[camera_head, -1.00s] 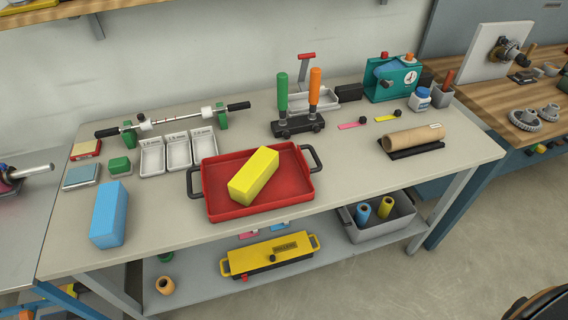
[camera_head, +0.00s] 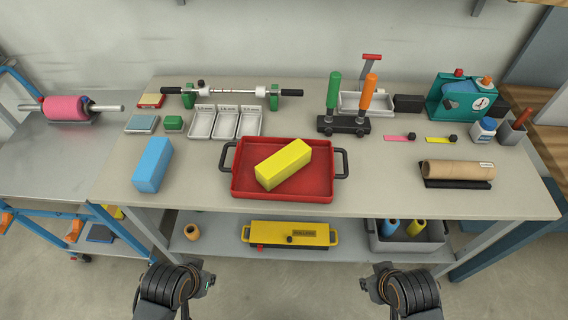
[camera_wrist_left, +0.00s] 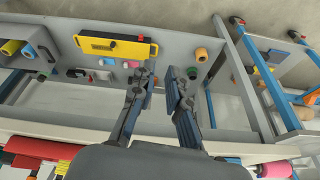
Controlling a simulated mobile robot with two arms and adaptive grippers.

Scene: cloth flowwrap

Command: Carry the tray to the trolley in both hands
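The red tray (camera_head: 300,191) with black end handles lies on the grey bench, near its front edge. A yellow block (camera_head: 283,164) rests in it at an angle. The trolley (camera_head: 48,155), with a blue frame and grey top, stands left of the bench. My left gripper (camera_wrist_left: 163,78) is open and empty in the left wrist view, its two fingers apart. In the head view, parts of my left arm (camera_head: 172,288) and right gripper (camera_head: 405,290) show low in front of the bench, apart from the tray. The right fingers cannot be made out.
A pink roll (camera_head: 66,108) lies on the trolley's top, whose front part is clear. A blue block (camera_head: 153,164) stands left of the tray, white bins (camera_head: 226,122) behind it, a cardboard tube (camera_head: 458,169) to the right. A yellow case (camera_head: 290,233) sits on the lower shelf.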

